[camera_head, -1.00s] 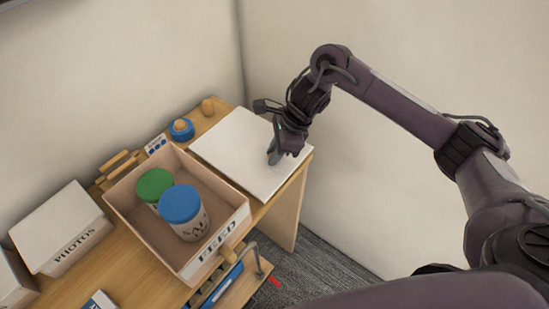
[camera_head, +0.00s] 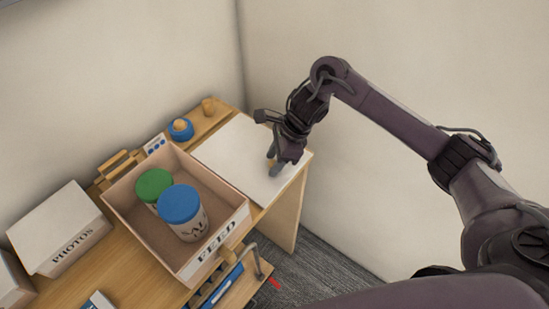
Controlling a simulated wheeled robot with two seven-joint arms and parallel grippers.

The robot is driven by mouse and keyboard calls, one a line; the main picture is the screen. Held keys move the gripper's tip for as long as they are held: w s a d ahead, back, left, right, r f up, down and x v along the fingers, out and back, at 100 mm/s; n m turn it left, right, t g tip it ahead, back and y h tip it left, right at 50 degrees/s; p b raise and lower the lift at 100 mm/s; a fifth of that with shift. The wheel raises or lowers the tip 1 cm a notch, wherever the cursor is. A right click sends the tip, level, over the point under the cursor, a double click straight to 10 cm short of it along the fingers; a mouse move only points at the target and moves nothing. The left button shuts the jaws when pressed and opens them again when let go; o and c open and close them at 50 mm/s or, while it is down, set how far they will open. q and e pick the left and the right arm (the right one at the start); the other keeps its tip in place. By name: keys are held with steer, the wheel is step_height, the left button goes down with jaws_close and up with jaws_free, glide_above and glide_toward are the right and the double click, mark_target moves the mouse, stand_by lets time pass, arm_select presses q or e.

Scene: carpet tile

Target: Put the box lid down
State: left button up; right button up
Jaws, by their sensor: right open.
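The white box lid (camera_head: 240,150) lies flat on the wooden desk top at its right end, beside the open box. The box (camera_head: 142,196), labelled FEED, is open and holds a jar with a green lid (camera_head: 154,184) and a jar with a blue lid (camera_head: 182,205). My right gripper (camera_head: 273,164) is open, with its fingers pointing down over the right part of the lid. Whether the fingertips touch the lid, I cannot tell. My left gripper is not in view.
A closed white box labelled PHOTOS (camera_head: 60,230) stands to the left. A blue round object (camera_head: 181,129) and a small wooden piece (camera_head: 208,106) are at the back. Walls stand close behind the desk (camera_head: 115,275) and to its right.

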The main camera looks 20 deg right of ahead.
steer(key=shift+r+p, duration=0.25)
steer(key=shift+p, duration=0.05)
steer(key=v, duration=1.1)
steer(key=shift+d+r, duration=0.2)
steer(key=shift+r, duration=0.15)
